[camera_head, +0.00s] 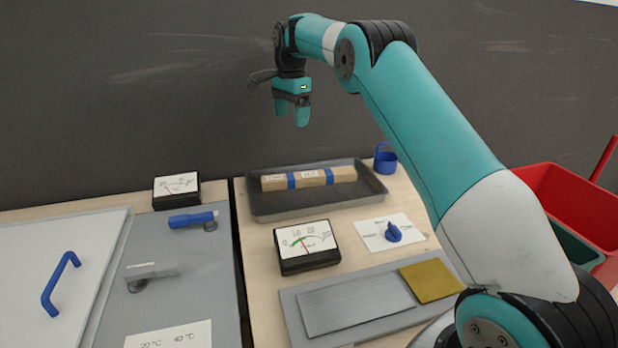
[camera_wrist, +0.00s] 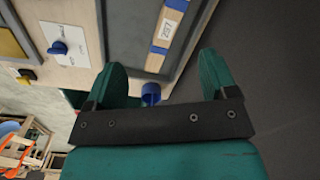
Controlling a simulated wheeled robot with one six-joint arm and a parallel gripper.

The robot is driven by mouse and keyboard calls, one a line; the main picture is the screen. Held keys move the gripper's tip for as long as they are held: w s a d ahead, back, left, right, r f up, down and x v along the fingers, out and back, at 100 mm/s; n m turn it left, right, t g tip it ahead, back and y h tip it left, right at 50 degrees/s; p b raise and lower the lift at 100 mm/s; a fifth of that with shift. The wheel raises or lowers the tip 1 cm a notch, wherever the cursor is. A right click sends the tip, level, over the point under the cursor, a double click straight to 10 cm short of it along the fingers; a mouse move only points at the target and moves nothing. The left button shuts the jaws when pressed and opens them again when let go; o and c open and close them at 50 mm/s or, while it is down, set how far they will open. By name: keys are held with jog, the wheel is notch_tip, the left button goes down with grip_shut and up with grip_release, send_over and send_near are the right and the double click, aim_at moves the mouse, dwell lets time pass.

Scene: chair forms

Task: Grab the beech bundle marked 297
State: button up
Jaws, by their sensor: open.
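A pale wooden bundle (camera_head: 345,174) with blue bands and white labels lies lengthwise in a dark grey tray (camera_head: 262,208).
The blue cup (camera_head: 386,160) stands right of the tray. In front are a dial gauge (camera_head: 306,245), a blue knob on a white card (camera_head: 392,232) and a metal plate (camera_head: 355,304) with a yellow pad (camera_head: 431,281). A dark wall rises behind.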

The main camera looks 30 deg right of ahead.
jog(key=w+d+f+m, duration=0.2)
jog(key=d+f+m, duration=0.3)
jog(key=d, duration=0.2)
jog(key=b, duration=0.1)
send_over(309, 174)
jog(key=shift+m, duration=0.3)
jog(key=f, duration=1.1)
jog(key=shift+w+d, duration=0.1)
jog(key=shift+d, duration=0.15)
jog(key=shift+a+f+p, duration=0.1)
jog(key=shift+f+p, duration=0.6)
jog(key=shift+f, duration=2.2)
jog(key=shift+c, duration=0.3)
jog(key=c, duration=1.1)
jog(key=shift+c, duration=0.2)
jog(key=shift+r, duration=0.25)
